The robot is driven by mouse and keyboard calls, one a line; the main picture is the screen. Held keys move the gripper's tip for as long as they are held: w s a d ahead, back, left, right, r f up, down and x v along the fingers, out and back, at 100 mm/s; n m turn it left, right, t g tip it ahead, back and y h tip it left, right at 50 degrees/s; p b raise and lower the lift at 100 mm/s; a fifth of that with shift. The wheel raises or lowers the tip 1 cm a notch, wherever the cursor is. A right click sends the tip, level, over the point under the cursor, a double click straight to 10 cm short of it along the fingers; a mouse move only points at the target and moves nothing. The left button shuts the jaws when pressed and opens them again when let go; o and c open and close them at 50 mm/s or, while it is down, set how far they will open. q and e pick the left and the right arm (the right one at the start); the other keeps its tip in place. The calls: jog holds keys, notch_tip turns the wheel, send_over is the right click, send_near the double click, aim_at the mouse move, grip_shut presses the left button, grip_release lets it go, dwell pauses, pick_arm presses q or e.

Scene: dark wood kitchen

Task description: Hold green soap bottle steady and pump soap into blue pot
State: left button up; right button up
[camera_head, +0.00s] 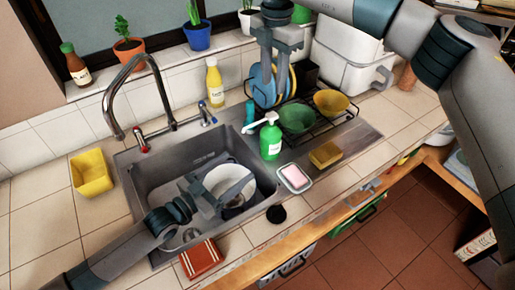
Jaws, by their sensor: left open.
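The green soap bottle (270,141) with a white pump head stands upright on the counter by the sink's right rim. A round pot (227,179) with a white inside sits in the sink; its outer colour is mostly hidden. My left gripper (224,196) is open at the pot, its fingers in front of and partly over it; contact cannot be told. My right gripper (274,88) points down above and behind the bottle, in front of the plates, clear of the pump head. Its finger gap is unclear.
A drying rack (328,123) holds plates, a green bowl (297,117) and a yellow bowl (331,103). The faucet (112,95) arches over the sink's left side. A yellow bottle (214,84) stands behind.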

aim_at(271, 140)
pick_arm(q)
jog(key=x, duration=1.6)
jog(key=shift+w+d, duration=0.2)
jog(key=shift+c, duration=0.4)
jog(key=c, duration=1.5)
pick_arm(e)
jog(key=shift+r, duration=0.1)
jog(key=c, duration=0.5)
jog(key=shift+m, duration=0.8)
notch_tip(271, 140, up, 5)
jog(key=shift+w, duration=0.1)
grip_shut()
